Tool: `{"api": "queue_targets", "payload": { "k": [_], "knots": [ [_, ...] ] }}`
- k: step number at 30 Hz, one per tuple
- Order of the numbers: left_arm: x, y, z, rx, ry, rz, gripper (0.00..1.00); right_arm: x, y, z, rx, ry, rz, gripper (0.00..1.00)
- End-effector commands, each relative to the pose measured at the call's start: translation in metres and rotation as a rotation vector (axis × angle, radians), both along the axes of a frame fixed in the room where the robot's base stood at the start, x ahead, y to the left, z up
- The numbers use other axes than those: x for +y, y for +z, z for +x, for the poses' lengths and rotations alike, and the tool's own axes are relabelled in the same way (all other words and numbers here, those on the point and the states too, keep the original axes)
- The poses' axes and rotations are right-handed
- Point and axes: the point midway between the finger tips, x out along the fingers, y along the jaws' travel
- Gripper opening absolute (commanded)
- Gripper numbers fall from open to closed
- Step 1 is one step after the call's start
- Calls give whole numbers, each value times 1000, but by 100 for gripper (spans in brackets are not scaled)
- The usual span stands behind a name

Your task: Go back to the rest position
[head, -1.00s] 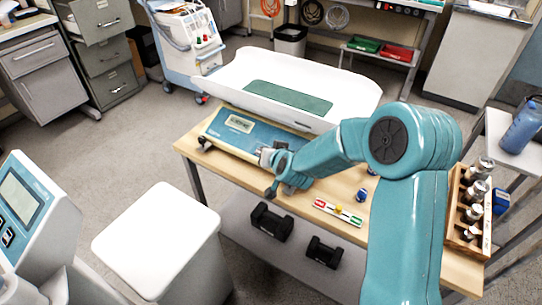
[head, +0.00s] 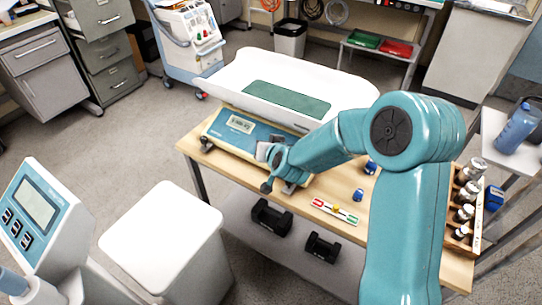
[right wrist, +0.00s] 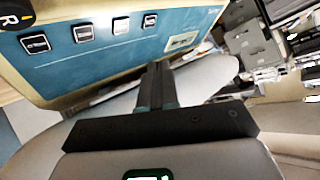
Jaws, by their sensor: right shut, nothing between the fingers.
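My right arm comes in from the right in the head view and reaches over the wooden table (head: 330,187). Its gripper (head: 264,152) is in front of the blue front panel of the baby scale (head: 236,131), partly hidden by the wrist. In the right wrist view the two dark fingers (right wrist: 156,87) are together with nothing between them. The scale's blue panel with its square buttons (right wrist: 110,42) lies just beyond them. I cannot tell whether the fingers touch it. My left gripper is not in view.
The white scale tray (head: 340,95) stands behind the gripper. A red, yellow and green strip (head: 334,211), small blue items (head: 358,195) and a wooden rack of vials (head: 459,239) are on the table. A white stool-like block (head: 160,235) and a blue-screened device (head: 36,212) stand left.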

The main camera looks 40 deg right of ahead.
Motion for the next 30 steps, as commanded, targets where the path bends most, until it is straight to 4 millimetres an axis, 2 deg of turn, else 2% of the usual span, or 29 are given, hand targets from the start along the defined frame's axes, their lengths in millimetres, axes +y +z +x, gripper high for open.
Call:
{"api": "queue_targets", "payload": {
  "k": [17, 19, 22, 24, 26, 29, 30],
  "knots": [
    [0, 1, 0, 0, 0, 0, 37, 0, 1, 0, 0, 1, 0, 0],
    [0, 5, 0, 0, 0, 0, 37, 7, -3, 1, 15, 13, 5, 0],
    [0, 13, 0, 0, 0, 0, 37, 28, -31, -5, 85, 52, 23, 0],
    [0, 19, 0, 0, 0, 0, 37, 51, -62, -18, 165, 106, 38, 0],
    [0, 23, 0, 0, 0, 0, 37, 76, -91, -36, 247, 169, 54, 0],
    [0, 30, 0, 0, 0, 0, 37, 116, -134, -74, 382, 276, 94, 0],
    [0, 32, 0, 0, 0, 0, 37, 132, -149, -93, 438, 319, 114, 0]
  ]
}}
